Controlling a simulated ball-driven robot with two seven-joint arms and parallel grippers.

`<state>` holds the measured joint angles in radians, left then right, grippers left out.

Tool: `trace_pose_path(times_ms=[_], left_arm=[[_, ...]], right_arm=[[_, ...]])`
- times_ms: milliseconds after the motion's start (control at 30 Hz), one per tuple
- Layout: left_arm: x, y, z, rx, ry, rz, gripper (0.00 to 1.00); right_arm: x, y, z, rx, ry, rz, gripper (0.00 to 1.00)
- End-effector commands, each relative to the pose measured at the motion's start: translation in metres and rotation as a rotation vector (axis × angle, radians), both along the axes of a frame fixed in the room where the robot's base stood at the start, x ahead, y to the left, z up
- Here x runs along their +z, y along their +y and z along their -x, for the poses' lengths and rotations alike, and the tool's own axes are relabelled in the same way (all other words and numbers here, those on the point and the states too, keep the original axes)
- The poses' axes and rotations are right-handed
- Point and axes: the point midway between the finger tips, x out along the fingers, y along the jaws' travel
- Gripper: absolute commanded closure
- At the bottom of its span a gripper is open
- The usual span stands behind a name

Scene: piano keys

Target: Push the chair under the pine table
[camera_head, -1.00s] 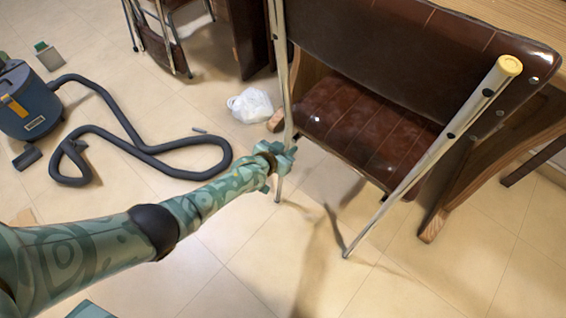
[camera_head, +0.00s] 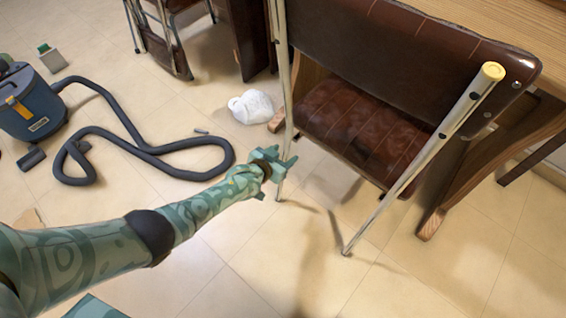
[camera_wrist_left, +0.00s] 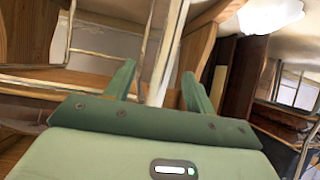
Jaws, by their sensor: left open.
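The chair (camera_head: 360,128) has a dark brown padded seat and back and pale metal legs. It stands at the right in the head view, its back toward me, close to the wooden table (camera_head: 532,40). My left gripper (camera_head: 288,165) is at the chair's left rear leg, low down. In the left wrist view the open fingers (camera_wrist_left: 160,88) are apart, with a pale metal leg (camera_wrist_left: 163,60) showing upright between them. I cannot tell whether a finger touches it. My right gripper is not in view.
A blue vacuum cleaner (camera_head: 32,108) stands on the left, its dark hose (camera_head: 150,150) looped over the tiles. A white plastic bag (camera_head: 252,107) lies left of the chair. Another chair (camera_head: 165,40) is at the top left. The floor in front of the chair is clear.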

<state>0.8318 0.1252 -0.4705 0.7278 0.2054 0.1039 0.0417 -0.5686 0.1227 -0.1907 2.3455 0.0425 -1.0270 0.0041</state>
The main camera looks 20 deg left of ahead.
Motion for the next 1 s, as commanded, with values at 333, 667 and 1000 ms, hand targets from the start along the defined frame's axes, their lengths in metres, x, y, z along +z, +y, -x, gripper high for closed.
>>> trace_pose_path(times_ms=[333, 667, 1000], left_arm=[[0.004, 0.011, 0.041, -0.001, -0.002, -0.001, 0.45], [0.0, 0.017, 0.065, -0.001, 0.0, -0.002, 0.45], [-0.001, 0.017, 0.065, -0.001, 0.001, -0.002, 0.45]], right_arm=[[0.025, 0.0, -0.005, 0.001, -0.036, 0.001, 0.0], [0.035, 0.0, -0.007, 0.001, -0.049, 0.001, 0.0], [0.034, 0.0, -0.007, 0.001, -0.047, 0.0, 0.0]])
